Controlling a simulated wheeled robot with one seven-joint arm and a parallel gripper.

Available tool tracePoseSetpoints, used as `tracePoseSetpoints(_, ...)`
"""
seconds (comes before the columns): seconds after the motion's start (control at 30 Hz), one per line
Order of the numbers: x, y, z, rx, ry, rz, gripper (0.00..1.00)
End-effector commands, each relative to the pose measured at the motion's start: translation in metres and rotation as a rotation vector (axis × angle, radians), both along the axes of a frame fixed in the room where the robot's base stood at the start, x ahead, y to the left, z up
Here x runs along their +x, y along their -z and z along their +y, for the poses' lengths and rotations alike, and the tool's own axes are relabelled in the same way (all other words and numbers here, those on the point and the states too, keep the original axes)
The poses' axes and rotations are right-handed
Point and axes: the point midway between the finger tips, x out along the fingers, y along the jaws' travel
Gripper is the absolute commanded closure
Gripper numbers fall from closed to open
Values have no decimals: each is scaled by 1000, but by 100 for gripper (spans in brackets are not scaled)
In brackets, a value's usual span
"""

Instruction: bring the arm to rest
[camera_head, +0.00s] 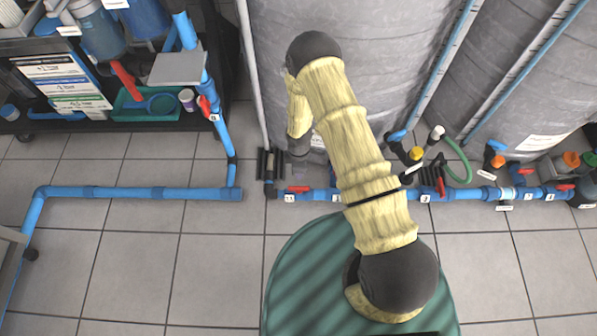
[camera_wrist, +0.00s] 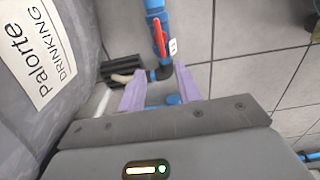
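My arm, in yellow covers with dark joints, reaches up across the middle of the head view and bends down at its far end. My gripper (camera_head: 299,168) shows there only as a small grey shape above the blue floor pipe (camera_head: 460,193). In the wrist view my gripper (camera_wrist: 159,82) has two pale purple fingers spread apart with nothing held between them. Beyond the fingers are the blue pipe (camera_wrist: 154,6), a red valve handle (camera_wrist: 158,38) and a dark elbow. The fingers look clear of them, but the exact distance cannot be told.
Large grey tanks (camera_head: 345,45) stand behind the pipe, one with a label (camera_wrist: 38,50). A rack holding a green tray (camera_head: 150,112) is at upper left. More red-handled valves (camera_head: 440,187) and a green hose (camera_head: 462,165) are at right. Tiled floor (camera_head: 130,255) is open at left.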

Motion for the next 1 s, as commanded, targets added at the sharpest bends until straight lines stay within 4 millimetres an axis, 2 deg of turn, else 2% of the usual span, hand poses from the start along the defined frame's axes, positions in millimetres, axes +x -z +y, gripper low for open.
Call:
tracePoseSetpoints(0.03, 1, -10, 0, 1, 1, -1, 66)
tracePoseSetpoints(0.17, 0, -18, 0, 0, 1, 0, 66)
tracePoseSetpoints(0.8, 1, -20, 0, 0, 4, -2, 66)
tracePoseSetpoints(0.87, 3, -26, -2, -1, 20, -7, 66)
tracePoseSetpoints(1.0, 12, -59, -10, -5, 112, -30, 66)
